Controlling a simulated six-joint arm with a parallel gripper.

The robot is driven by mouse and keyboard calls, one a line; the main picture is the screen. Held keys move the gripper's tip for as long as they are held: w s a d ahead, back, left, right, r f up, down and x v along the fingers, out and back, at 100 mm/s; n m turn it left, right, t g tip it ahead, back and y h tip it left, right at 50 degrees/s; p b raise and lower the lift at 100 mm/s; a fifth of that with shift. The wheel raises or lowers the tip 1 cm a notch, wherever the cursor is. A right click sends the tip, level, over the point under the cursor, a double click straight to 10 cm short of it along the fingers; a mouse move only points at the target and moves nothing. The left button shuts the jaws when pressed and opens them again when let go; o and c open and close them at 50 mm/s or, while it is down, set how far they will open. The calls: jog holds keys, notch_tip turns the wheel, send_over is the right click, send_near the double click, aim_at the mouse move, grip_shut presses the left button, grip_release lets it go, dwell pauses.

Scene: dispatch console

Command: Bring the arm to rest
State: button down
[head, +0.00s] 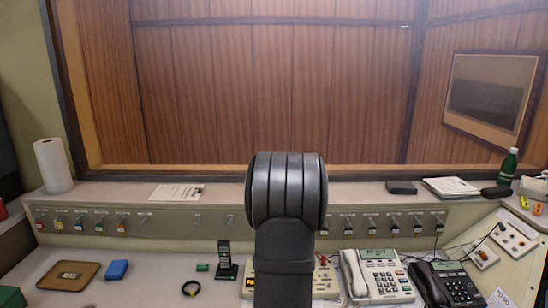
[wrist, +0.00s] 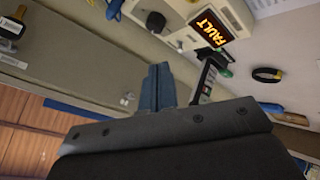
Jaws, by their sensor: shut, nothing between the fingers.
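In the head view my arm stands upright in the middle, its thick dark grey joint in front of the ledge and the window. My gripper does not show there; the arm hides what lies behind it. In the wrist view my gripper (wrist: 158,84) shows as two dark fingers close together, with nothing between them. The fingers appear in front of the panel and desk, and I cannot tell how far off they are.
An orange FAULT display (wrist: 212,28) is beyond the fingers. The desk holds a cordless handset (head: 226,262), a black ring (head: 191,288), a white phone (head: 381,278), a black phone (head: 452,286) and a brown pad (head: 68,274). A green bottle (head: 508,167) stands on the right ledge.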

jog(key=shift+r, duration=0.35)
jog(key=shift+f, duration=0.15)
